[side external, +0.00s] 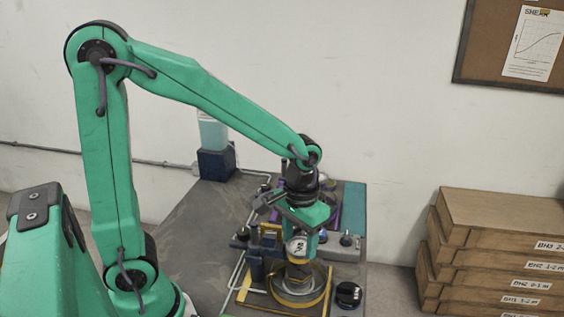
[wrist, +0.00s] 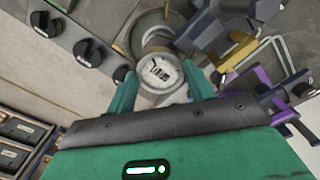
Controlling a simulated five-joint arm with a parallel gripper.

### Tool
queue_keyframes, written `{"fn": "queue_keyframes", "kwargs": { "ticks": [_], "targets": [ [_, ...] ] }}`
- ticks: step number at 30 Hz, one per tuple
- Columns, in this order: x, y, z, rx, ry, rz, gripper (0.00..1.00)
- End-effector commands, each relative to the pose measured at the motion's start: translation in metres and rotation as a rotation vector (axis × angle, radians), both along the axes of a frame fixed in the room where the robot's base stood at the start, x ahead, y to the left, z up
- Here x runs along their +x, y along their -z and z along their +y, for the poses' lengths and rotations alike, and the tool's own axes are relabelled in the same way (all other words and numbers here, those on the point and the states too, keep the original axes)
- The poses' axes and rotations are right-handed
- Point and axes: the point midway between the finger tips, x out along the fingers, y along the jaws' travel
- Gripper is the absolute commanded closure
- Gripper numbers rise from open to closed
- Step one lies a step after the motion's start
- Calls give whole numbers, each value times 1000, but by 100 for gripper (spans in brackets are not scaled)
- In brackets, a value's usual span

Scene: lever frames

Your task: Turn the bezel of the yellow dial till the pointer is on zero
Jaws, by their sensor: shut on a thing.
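The dial has a round white face with dark marks, and it shows between my fingers in the wrist view (wrist: 158,72). In the side view the dial (side external: 297,246) sits upright under my gripper, with yellow at its lower rim. My gripper (side external: 301,238) comes down from above. In the wrist view its two green fingers (wrist: 160,80) stand on opposite sides of the dial, closed on its bezel. The pointer and the zero mark are too small and blurred to read.
A round metal base with a yellowish ring (side external: 297,293) lies below the dial. A grey panel with black knobs (wrist: 87,48) stands close by. Blue and yellow fixtures (side external: 268,240) are left of the dial. A black knob (side external: 348,294) is at right. Wooden boxes (side external: 495,250) are stacked farther right.

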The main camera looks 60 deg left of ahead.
Motion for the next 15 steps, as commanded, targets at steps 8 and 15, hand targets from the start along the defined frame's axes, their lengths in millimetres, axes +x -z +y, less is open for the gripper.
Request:
{"fn": "queue_keyframes", "kwargs": {
  "ticks": [8,15],
  "targets": [
    [0,-1,0,-1,-46,-1,70],
    [0,-1,0,-1,-47,-2,70]
  ]
}}
